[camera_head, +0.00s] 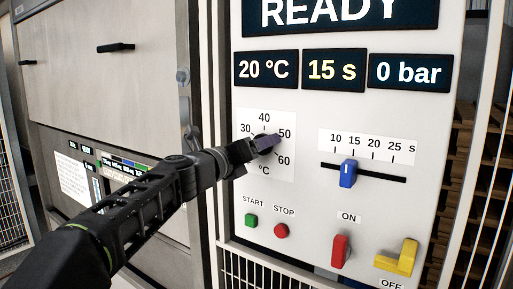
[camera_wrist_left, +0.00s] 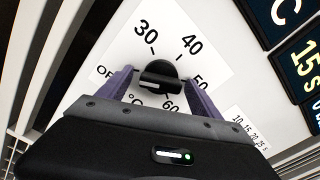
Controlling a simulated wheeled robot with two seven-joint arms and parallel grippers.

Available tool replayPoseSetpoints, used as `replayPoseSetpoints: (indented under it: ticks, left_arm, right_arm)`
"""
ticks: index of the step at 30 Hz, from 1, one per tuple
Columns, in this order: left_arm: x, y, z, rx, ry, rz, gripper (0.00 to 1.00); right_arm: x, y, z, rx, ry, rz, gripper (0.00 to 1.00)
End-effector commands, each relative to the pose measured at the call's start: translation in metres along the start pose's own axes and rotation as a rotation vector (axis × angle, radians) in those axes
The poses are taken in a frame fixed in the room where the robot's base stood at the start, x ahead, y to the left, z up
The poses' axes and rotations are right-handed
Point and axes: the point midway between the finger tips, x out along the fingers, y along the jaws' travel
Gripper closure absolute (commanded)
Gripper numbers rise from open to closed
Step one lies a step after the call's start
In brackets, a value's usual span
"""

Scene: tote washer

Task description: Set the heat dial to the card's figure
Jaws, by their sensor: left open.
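The heat dial's white scale plate (camera_head: 246,117) is on the panel in the head view, with 30, 40, 50, 60 and °C printed on it. In the left wrist view its black round knob (camera_wrist_left: 158,68) has a raised bar across it. Which figure the knob points to I cannot tell. My left gripper (camera_head: 262,146) is at the dial. In the wrist view its purple fingers (camera_wrist_left: 158,80) are open, one on each side of the knob. I see no clear gap or contact. A printed white sheet (camera_head: 72,177) is at the lower left, too small to read. My right gripper is out of view.
The displays read READY, 20 °C (camera_head: 263,69), 15 s (camera_head: 333,69) and 0 bar (camera_head: 410,72). A blue slider (camera_head: 348,173), green START button (camera_head: 251,220), red STOP button (camera_head: 281,230), red lever (camera_head: 340,251) and yellow handle (camera_head: 401,257) are close by on the panel.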

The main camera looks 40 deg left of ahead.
Motion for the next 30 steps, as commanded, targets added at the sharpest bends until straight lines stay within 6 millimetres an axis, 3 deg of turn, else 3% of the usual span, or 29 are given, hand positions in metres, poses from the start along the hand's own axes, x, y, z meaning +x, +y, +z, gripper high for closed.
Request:
replayPoseSetpoints:
  ticks: [5, 27, 30]
  left_arm:
    - [-0.0002, 0.0, -0.0001, 0.0, 0.0, 0.0, 0.27]
    - [-0.0004, 0.0, -0.0002, 0.0, 0.0, 0.0, 0.88]
    - [-0.0004, 0.0001, -0.0002, 0.001, 0.0, 0.0, 0.88]
  right_arm:
    - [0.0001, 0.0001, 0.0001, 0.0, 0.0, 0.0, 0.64]
    - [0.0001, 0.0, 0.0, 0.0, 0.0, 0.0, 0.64]
    - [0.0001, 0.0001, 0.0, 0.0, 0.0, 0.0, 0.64]
